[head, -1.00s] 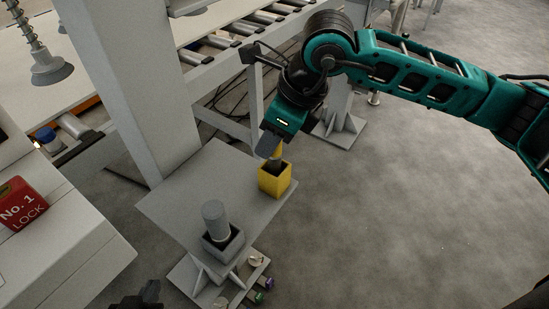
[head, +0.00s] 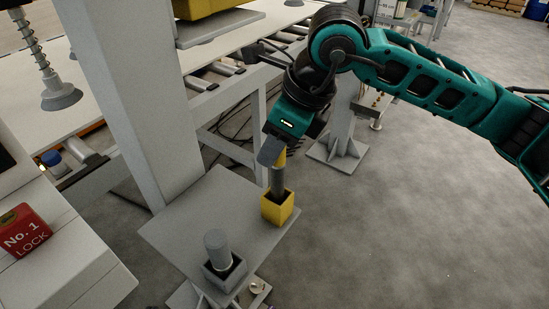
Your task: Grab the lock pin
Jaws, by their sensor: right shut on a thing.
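The lock pin (head: 278,180) has a grey shaft with a yellow part at its top. It stands upright in a yellow square holder (head: 278,208) at the right corner of a small grey shelf (head: 190,215). Its lower end is hidden inside the holder. My right gripper (head: 277,158) reaches down from above and is shut on the yellow top of the pin, with the grey fingers partly hiding it. My left gripper is not in view.
A second grey pin (head: 217,248) stands in a grey holder (head: 225,272) nearer on the shelf. A grey post (head: 135,100) rises behind it. A red "No. 1 LOCK" block (head: 22,230) is at left. Open floor (head: 420,220) lies to the right.

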